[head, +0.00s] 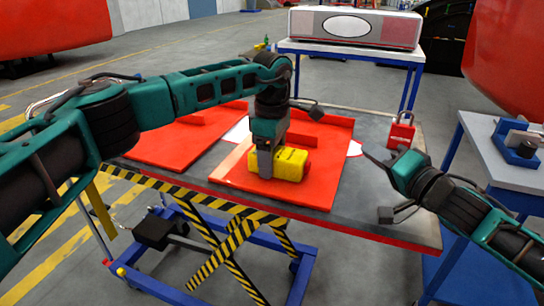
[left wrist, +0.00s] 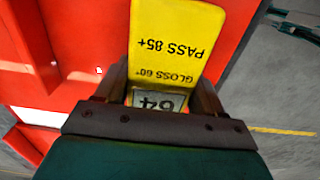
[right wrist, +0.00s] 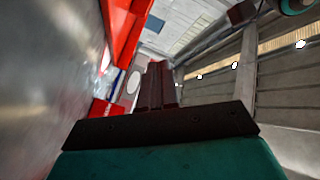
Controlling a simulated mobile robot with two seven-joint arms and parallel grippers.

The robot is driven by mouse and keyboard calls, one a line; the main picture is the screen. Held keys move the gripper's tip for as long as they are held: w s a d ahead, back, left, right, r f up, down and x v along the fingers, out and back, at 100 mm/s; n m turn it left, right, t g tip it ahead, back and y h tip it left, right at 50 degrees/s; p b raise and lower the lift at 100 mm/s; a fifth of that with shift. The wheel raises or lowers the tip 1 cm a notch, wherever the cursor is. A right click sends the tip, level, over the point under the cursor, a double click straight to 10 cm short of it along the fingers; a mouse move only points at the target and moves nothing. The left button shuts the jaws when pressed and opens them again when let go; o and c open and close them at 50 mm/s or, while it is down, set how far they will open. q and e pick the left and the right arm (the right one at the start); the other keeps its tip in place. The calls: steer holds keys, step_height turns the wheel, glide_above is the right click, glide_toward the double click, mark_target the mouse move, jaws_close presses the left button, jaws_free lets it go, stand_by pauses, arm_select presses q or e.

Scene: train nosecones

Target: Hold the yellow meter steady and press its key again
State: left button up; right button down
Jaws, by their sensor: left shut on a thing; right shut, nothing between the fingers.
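The yellow meter (head: 291,165) rests on the right-hand red panel (head: 322,190) on the lift table. My left gripper (head: 265,160) comes down from above and is shut on the meter. In the left wrist view, the yellow meter (left wrist: 178,35) lies between the fingers, its print upside down: "PASS 85+", "GLOSS 60°" and a small display that seems to read 64. The meter's key cannot be made out clearly. My right gripper (head: 370,157) is shut and empty, right of the meter and apart from it; its closed fingers show in the right wrist view (right wrist: 158,88).
A second red panel (head: 172,145) lies left on the table (head: 375,205). A red padlock-shaped item (head: 401,132) stands at the table's right back. A bench (head: 360,54) with a light-box-like unit (head: 355,27) is behind. A side bench (head: 478,130) stands at right.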

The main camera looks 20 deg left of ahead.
mark_target(327, 184)
arm_select(q)
steer(key=shift+s+f, duration=0.15)
steer(key=shift+f, duration=0.15)
arm_select(e)
steer(key=shift+m+g+h, duration=0.5)
steer(key=shift+g+h, duration=0.1)
steer(key=shift+h, duration=0.3)
steer(key=s+f, duration=0.3)
steer(key=f, duration=0.1)
steer(key=shift+s+f, duration=0.1)
steer(key=shift+s, duration=0.3)
steer(key=shift+w+a, duration=0.2)
steer(key=shift+a, duration=1.95)
steer(key=shift+w+a, duration=0.2)
steer(key=shift+a, duration=1.9)
steer(key=shift+a, duration=0.1)
steer(key=shift+w+a, duration=0.1)
steer(key=shift+a, duration=0.45)
steer(key=shift+d+f, duration=0.1)
steer(key=shift+d, duration=0.55)
